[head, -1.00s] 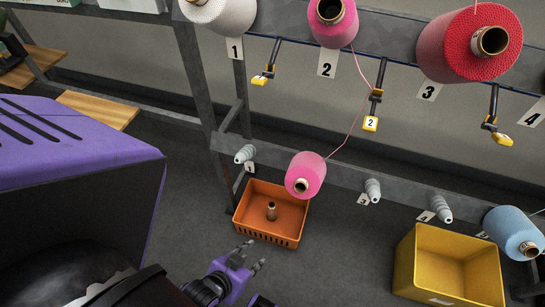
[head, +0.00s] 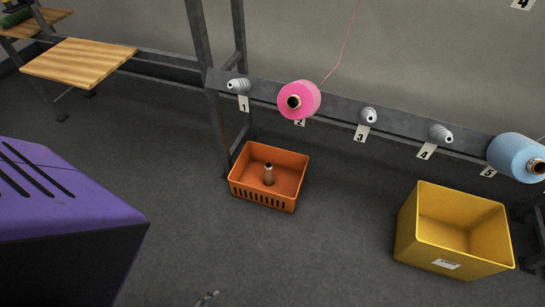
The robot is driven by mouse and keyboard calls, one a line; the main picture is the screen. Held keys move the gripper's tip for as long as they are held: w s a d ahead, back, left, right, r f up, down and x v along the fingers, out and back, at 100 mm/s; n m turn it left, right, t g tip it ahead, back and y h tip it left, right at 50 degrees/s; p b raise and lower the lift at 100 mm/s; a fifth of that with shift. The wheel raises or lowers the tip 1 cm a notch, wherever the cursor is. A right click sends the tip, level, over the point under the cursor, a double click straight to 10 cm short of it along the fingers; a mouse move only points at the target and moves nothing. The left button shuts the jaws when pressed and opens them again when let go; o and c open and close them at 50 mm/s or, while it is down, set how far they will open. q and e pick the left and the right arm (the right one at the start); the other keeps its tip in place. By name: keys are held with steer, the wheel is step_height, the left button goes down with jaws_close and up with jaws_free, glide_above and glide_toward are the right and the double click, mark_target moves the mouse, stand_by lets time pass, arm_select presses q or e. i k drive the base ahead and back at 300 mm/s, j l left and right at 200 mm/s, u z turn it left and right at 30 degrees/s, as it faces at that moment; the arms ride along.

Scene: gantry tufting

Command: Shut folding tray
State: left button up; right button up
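A flat wooden board (head: 80,62), which looks like the folding tray, juts out level from the grey metal frame at the upper left, with its top bare. A second wooden board (head: 35,22) sits farther off at the top left corner. I cannot tell which of the two the task means. Only the grey fingertips of my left gripper (head: 207,298) show at the bottom edge, far from both boards; whether they are apart is unclear. My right gripper is out of view.
An orange crate (head: 235,191) holding a small cone and a yellow bin (head: 450,258) stand on the floor. A pink cone (head: 298,100) and a blue cone (head: 516,155) sit on the numbered rail. A purple-topped block (head: 65,200) fills the lower left. Middle floor is clear.

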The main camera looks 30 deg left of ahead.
mark_target(83, 64)
steer(key=k+j+z, duration=0.2)
steer(key=j, duration=0.3)
steer(key=j+z, duration=0.2)
steer(key=j, duration=0.3)
steer(key=k+j+z, duration=0.2)
steer(key=j, duration=0.2)
steer(key=k+j+z, duration=0.2)
steer(key=j, duration=0.25)
steer(key=k+j+z, duration=0.2)
steer(key=j+u, duration=0.15)
steer(key=u, duration=0.25)
steer(key=j+u, duration=0.15)
steer(key=u, duration=0.25)
steer(key=j+u, duration=0.15)
steer(key=u, duration=0.2)
steer(key=j+u, duration=0.2)
steer(key=u, duration=0.2)
steer(key=i+j, duration=0.3)
